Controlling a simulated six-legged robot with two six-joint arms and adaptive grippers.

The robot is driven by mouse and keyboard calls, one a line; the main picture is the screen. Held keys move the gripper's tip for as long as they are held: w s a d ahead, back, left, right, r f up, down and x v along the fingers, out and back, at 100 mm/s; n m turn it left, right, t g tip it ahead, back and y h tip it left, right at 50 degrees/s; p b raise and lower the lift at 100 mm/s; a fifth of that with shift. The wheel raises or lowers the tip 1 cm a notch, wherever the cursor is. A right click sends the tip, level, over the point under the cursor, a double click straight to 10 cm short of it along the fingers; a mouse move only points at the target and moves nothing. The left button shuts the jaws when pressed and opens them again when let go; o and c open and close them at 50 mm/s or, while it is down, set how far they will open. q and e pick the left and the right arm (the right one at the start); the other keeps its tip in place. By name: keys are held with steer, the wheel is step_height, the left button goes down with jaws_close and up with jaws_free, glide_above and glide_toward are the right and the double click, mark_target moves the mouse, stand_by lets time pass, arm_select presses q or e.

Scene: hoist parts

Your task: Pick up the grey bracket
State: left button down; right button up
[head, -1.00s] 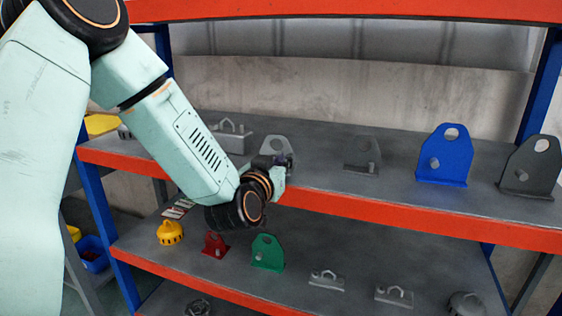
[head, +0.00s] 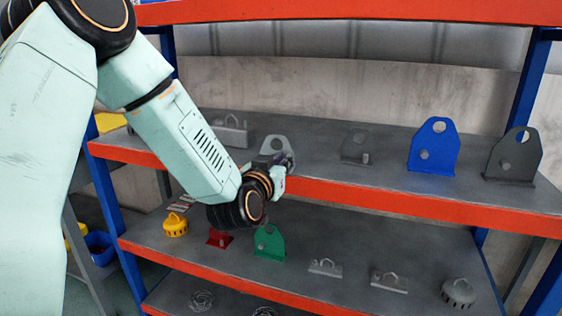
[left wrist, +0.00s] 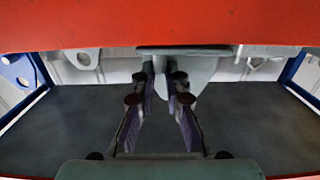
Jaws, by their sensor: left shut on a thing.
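The grey bracket (head: 277,145) is a light grey plate with a rounded top and a hole, at the front of the upper shelf. My left gripper (head: 277,161) reaches it from the front and covers its lower part. In the left wrist view, which shows the shelf upside down, the bracket (left wrist: 198,70) hangs from the top of the picture. My right gripper is not in view.
On the upper shelf (head: 400,192), a dark grey bracket (head: 357,143), a blue bracket (head: 433,150) and a larger dark bracket (head: 514,157) stand to the right. The lower shelf holds a green bracket (head: 268,243) and several small parts.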

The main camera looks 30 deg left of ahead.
arm_select(q)
steer(key=shift+s+d, duration=0.1)
steer(key=shift+s, duration=0.25)
steer(key=c, duration=1.3)
jaws_free()
steer(key=shift+v, duration=3.7)
